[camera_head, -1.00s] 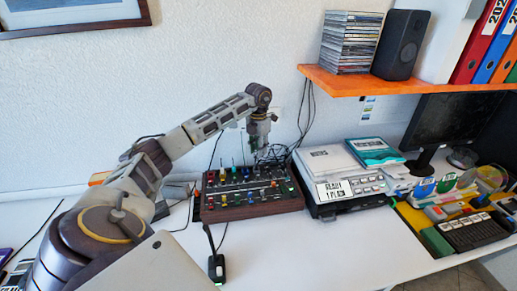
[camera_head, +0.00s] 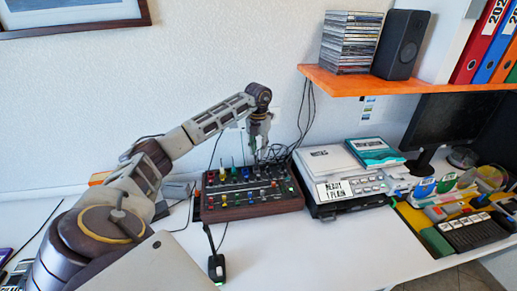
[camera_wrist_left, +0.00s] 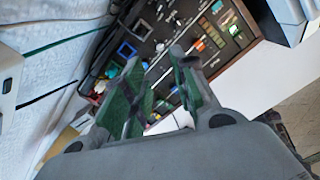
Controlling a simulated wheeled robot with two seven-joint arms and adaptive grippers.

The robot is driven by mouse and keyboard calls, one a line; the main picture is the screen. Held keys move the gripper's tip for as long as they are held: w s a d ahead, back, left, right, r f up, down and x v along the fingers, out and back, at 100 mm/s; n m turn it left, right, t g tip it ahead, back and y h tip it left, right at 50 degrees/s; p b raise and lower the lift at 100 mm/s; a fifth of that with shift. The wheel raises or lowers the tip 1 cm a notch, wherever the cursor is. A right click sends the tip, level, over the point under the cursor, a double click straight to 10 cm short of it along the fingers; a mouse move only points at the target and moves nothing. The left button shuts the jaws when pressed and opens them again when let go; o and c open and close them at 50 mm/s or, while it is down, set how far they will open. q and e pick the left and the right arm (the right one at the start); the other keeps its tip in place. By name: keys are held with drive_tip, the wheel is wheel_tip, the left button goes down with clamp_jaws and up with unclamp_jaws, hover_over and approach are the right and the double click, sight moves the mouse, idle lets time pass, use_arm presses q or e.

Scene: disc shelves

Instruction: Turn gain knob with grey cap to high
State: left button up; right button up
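The mixer (camera_head: 245,212) is a dark box with a wooden front and several coloured knobs on its sloping top. It stands on the white desk near the wall. My left gripper (camera_head: 259,148) hangs above the mixer's back edge, pointing down. In the left wrist view, its two green-padded fingers (camera_wrist_left: 154,62) are apart with nothing between them. The mixer panel (camera_wrist_left: 187,22) shows beyond the fingertips, with coloured knobs partly behind the fingers. I cannot pick out the grey-capped gain knob with certainty, as the knobs are small. My right gripper is not in view.
A printer-like machine (camera_head: 342,178) stands close to the mixer's right. Black cables (camera_head: 305,118) hang behind it. An orange shelf (camera_head: 390,86) with a disc stack and speaker is above right. A small black device (camera_head: 216,268) lies in front. The front desk is mostly clear.

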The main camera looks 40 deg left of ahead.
sight(258, 175)
use_arm(q)
drive_tip(key=o, duration=0.3)
drive_tip(key=shift+r, duration=0.15)
drive_tip(key=shift+s+n, duration=0.1)
drive_tip(key=shift+n, duration=2.8)
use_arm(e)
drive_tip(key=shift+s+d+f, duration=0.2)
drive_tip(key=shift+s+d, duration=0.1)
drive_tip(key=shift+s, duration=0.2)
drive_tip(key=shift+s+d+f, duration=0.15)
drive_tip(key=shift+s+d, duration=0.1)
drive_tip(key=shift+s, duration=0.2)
use_arm(q)
drive_tip(key=shift+f, duration=0.25)
drive_tip(key=shift+f, duration=6.85)
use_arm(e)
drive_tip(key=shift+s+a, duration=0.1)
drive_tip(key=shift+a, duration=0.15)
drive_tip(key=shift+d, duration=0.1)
